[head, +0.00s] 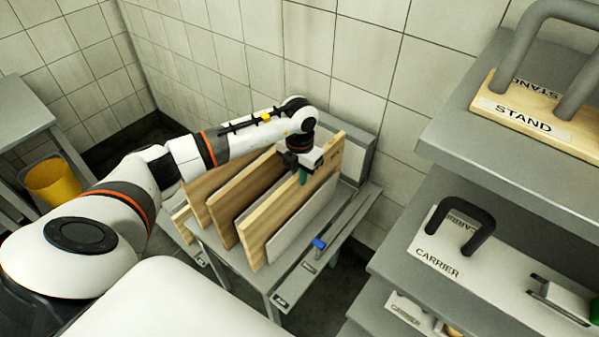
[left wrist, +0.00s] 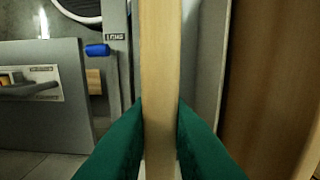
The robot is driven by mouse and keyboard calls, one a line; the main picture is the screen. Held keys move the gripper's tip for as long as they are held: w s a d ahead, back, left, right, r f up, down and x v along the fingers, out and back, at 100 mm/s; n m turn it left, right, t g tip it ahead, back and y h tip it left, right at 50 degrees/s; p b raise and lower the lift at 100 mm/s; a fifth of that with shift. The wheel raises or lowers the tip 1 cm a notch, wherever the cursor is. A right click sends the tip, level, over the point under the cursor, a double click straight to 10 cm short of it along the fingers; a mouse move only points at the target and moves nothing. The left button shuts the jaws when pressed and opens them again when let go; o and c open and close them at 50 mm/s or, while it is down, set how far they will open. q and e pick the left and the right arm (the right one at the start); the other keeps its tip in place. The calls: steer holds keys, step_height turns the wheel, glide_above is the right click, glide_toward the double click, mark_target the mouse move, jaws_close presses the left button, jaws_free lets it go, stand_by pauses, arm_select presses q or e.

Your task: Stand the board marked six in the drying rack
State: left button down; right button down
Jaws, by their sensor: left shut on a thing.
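My left gripper (head: 303,172) is shut on the top edge of a wooden board (head: 256,238), the rightmost of several boards standing on edge at the grey table. In the left wrist view the two teal fingers (left wrist: 160,130) press on both sides of this board (left wrist: 160,55). A pale panel (head: 302,222) shows along its right side in the head view. More wooden boards (head: 222,212) stand upright to its left. The number on the held board is not visible. The rack's slots and the board's lower edge are hidden. My right gripper is out of view.
The grey table (head: 345,222) carries a rail with a blue piece (head: 319,244) right of the boards. Grey shelves (head: 470,165) at right hold a STAND block (head: 530,118) and a CARRIER (head: 440,258). A yellow bin (head: 52,183) stands at left. Tiled walls close the back.

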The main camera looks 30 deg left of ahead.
arm_select(q)
steer(key=shift+f, duration=0.2)
steer(key=c, duration=1.3)
jaws_free()
step_height(320, 180, up, 12)
steer(key=shift+r+b, duration=0.1)
steer(key=shift+b, duration=1)
